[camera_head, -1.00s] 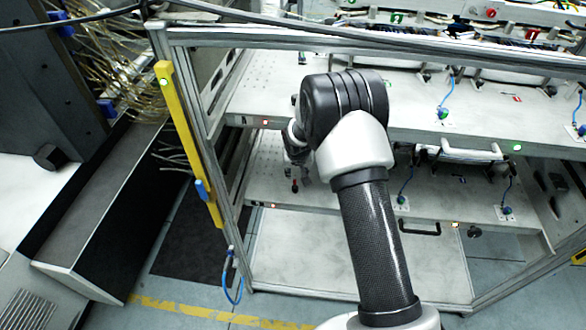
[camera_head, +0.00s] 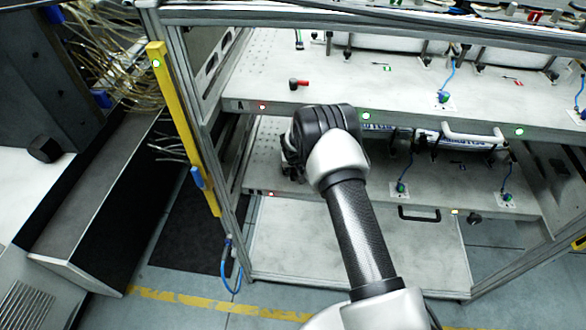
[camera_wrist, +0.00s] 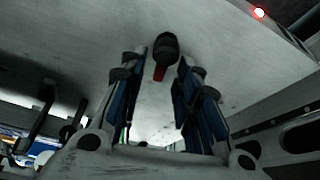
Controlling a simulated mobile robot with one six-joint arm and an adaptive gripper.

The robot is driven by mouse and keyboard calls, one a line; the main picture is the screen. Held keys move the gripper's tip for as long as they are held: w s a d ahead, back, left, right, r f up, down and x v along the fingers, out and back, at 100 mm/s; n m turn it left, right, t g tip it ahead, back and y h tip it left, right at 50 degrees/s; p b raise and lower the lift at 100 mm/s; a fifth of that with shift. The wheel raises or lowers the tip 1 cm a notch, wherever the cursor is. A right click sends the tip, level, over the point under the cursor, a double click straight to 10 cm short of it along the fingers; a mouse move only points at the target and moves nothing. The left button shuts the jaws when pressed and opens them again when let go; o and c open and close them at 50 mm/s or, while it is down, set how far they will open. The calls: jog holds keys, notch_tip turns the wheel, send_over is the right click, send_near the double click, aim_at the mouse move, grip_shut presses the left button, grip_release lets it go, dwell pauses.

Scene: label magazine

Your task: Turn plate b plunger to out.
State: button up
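The plate b plunger (camera_wrist: 166,48) shows in the wrist view as a black knob with a short red handle on a pale plate. The red handle points down in that picture. My gripper (camera_wrist: 162,60) is open, with one finger to each side of the plunger in the picture; contact is not visible. In the head view my gripper (camera_head: 291,172) is over the left part of the lower shelf (camera_head: 320,206), and my arm hides the plunger there. A similar red-handled plunger (camera_head: 299,84) sits on the upper shelf (camera_head: 340,92), marked A.
A red light (camera_wrist: 259,12) sits on the plate edge in the wrist view. The upper shelf overhangs my gripper. A metal frame and yellow post (camera_head: 183,125) stand left. A white handle (camera_head: 473,137) and blue-cabled fittings (camera_head: 401,188) are to the right.

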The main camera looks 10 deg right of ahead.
grip_shut()
dwell(0.3)
jog(key=shift+n, duration=0.3)
jog(key=shift+w+a+n+y+b, duration=0.15)
jog(key=shift+n+y+b, duration=0.3)
jog(key=shift+n, duration=0.25)
jog(key=n+b, duration=0.1)
jog(key=b, duration=0.1)
jog(key=n+y+b, duration=0.1)
jog(key=shift+a+f+b, duration=0.15)
jog(key=shift+f+b, duration=0.05)
jog(key=shift+b, duration=0.2)
jog(key=n+b, duration=0.2)
jog(key=b, duration=0.2)
jog(key=shift+a+y+b, duration=0.15)
jog(key=shift+y+b, duration=0.15)
jog(key=shift+y, duration=0.05)
jog(key=b, duration=0.1)
jog(key=n+b, duration=0.2)
jog(key=shift+s+a+r+g+y, duration=0.15)
jog(key=shift+s+r+g+y, duration=0.05)
jog(key=shift+r+g+y, duration=0.1)
jog(key=shift+n, duration=0.3)
